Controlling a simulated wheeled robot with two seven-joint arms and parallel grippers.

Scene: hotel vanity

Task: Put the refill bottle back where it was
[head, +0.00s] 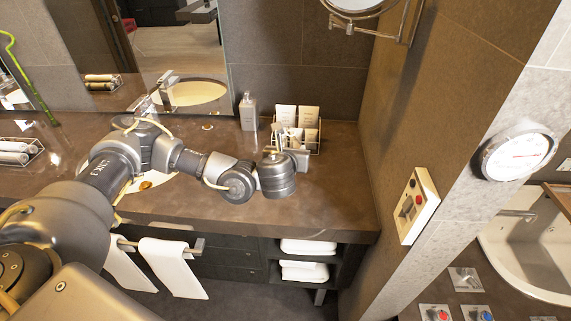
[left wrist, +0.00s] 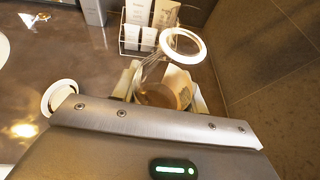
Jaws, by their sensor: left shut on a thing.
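My left gripper (left wrist: 162,88) is shut on a clear bottle with amber-brown content (left wrist: 160,96), which I take to be the refill bottle. In the left wrist view the bottle sits between the two fingers, seen from above, with its lower part hidden. In the head view my left gripper (head: 290,158) is over the right part of the counter, in front of the wire rack, and mostly hides the bottle. I cannot tell whether the bottle touches the counter. My right gripper is in neither view.
A wire rack (head: 318,146) with white tubes stands near the wall. A grey dispenser bottle (head: 248,112) stands left of it. The counter (head: 330,195) is clear at the right front. A side wall (head: 400,140) bounds the right.

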